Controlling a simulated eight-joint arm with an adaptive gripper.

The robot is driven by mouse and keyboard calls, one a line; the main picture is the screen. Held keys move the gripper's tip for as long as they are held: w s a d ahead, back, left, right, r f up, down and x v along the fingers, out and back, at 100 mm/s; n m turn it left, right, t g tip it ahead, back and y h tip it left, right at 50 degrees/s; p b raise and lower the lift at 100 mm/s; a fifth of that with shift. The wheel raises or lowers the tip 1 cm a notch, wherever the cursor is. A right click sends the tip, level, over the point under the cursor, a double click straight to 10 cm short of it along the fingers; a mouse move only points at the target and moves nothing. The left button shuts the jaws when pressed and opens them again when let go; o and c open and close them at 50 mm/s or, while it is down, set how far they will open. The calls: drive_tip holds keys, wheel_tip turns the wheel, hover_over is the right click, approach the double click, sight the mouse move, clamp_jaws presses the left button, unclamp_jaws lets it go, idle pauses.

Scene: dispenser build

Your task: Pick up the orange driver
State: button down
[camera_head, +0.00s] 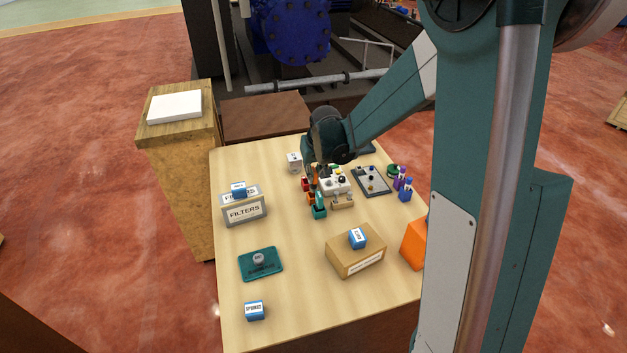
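A slim upright orange shape (315,171), which looks like the orange driver, stands among a tight cluster of small tools on the wooden table. My gripper (311,168) is a dark shape pointing down over this cluster, right at the orange piece. It hides part of the cluster. The fingertips are too small and dark to tell whether they are open or shut, or touching the driver.
Beside the cluster are a teal piece (319,208), a white block (336,184) and a dark tray (371,180). Purple and blue bottles (405,190) stand right. A FILTERS bin (244,211), a cardboard box (355,258) and an orange box (414,244) stand nearer.

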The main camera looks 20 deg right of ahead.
drive_tip(key=shift+r, duration=2.2)
